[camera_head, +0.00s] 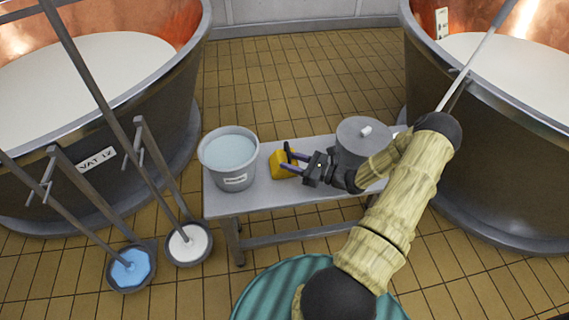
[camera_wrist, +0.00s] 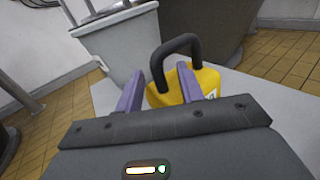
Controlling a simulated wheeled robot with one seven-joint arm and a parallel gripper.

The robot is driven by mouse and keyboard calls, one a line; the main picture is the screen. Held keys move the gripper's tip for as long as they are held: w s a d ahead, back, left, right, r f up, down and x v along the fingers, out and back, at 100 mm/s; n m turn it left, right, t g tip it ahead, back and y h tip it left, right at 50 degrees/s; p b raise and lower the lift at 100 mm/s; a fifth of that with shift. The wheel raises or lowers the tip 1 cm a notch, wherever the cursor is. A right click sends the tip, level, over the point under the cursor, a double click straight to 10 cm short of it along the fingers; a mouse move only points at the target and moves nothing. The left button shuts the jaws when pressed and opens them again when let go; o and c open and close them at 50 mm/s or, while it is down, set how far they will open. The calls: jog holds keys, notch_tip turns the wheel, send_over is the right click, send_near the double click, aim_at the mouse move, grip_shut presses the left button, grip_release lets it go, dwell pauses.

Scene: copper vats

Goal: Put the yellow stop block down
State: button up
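The yellow stop block (camera_head: 281,167) with its black handle sits on the light grey bench (camera_head: 262,204), just right of the grey bucket. In the wrist view the block (camera_wrist: 208,80) is ahead of my fingers, with the handle (camera_wrist: 178,43) arching above it. My gripper (camera_head: 292,163) reaches in from the right at the block. Its two purple fingers stand apart; they also show in the wrist view (camera_wrist: 159,86). The right finger covers part of the block, and no grip on block or handle shows. The block's lower part is hidden by the fingers.
A grey bucket of pale liquid (camera_head: 230,172) stands left of the block. A grey lidded pot (camera_head: 363,136) stands on the bench behind my arm. Large vats flank the bench at left (camera_head: 95,150) and right (camera_head: 480,150).

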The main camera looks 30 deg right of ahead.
aim_at(279, 156)
jog(key=x, duration=0.2)
jog(key=shift+w+a, duration=0.25)
jog(key=shift+w, duration=0.1)
jog(key=shift+r, duration=0.1)
grip_shut()
